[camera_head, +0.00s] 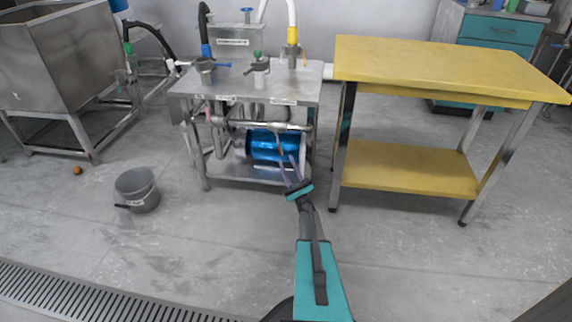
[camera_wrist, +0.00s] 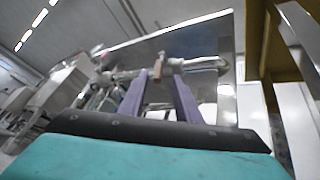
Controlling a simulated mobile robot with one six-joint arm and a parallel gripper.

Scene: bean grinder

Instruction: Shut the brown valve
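A small brown valve handle (camera_wrist: 158,67) shows in the wrist view, between and just beyond the tips of my gripper's two purple fingers (camera_wrist: 161,80). It sits by a horizontal metal pipe. In the head view, the brown handle (camera_head: 281,148) is a small mark on the pipework under the steel table, in front of the blue cylinder. My gripper (camera_head: 290,168) reaches up to it from below and in front. The fingers are apart with nothing visibly held between them. I cannot tell whether they touch the handle.
The steel pump table (camera_head: 305,90) stands over the pipes and blue cylinder (camera_head: 265,145). A yellow table (camera_head: 440,65) stands close on the right. A grey bucket (camera_head: 137,188) and a floor drain (camera_head: 60,295) lie left. The floor in front is mostly clear.

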